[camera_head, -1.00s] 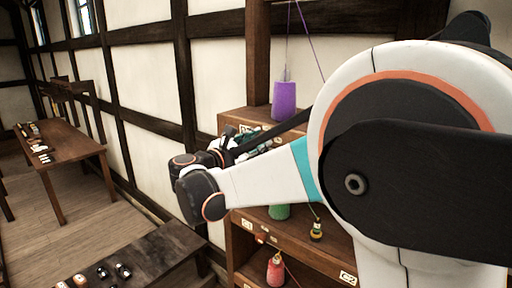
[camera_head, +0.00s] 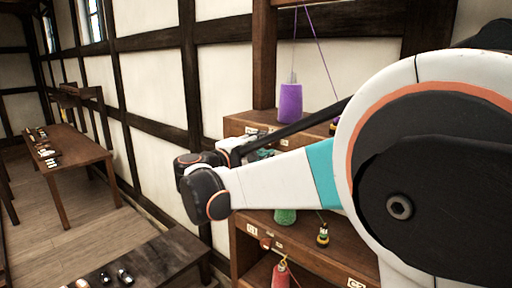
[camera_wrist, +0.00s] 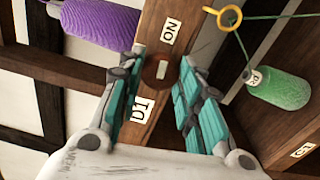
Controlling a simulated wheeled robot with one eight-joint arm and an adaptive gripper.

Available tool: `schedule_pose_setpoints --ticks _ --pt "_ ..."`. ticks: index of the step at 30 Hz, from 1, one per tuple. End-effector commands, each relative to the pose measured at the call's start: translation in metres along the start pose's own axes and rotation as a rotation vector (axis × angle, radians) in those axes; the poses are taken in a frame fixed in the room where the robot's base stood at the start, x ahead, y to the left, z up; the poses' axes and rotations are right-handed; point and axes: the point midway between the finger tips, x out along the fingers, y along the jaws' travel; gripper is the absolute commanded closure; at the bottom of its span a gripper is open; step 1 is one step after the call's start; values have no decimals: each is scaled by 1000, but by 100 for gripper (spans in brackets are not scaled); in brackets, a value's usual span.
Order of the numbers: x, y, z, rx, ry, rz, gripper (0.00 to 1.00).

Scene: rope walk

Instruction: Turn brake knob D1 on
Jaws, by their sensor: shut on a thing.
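In the wrist view, brake knob D1 (camera_wrist: 159,70) is a small reddish-brown disc with a pale mark on the wooden rail. It sits between the "ON" label (camera_wrist: 171,28) and the "D1" label (camera_wrist: 143,107). My gripper (camera_wrist: 162,67) has its teal fingers on both sides of the knob and is shut on it. The exact contact at the fingertips is hard to see. In the head view, the gripper (camera_head: 266,152) is at the shelf front, mostly behind my arm, and the knob is hidden.
A purple spool (camera_head: 290,104) stands on the upper shelf; it also shows in the wrist view (camera_wrist: 98,22). A green spool (camera_wrist: 278,88) with thread through a yellow ring (camera_wrist: 222,16) is close to the right finger. A red spool (camera_head: 281,274) is lower. A long table (camera_head: 75,151) is at left.

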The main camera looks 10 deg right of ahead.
Motion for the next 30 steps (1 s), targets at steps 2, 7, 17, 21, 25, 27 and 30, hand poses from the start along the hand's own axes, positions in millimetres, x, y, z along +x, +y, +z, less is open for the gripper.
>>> schedule_pose_setpoints --ticks 2,7,17,21,25,27,30 --pt "0 0 0 35 0 0 91" --pt "0 0 0 92 0 -1 91" --pt "0 0 0 124 0 -1 91" --pt "0 0 0 124 0 -1 91" --pt "0 0 0 124 0 -1 65" --pt "0 0 0 124 0 -1 49" --pt "0 0 0 123 0 -1 46"
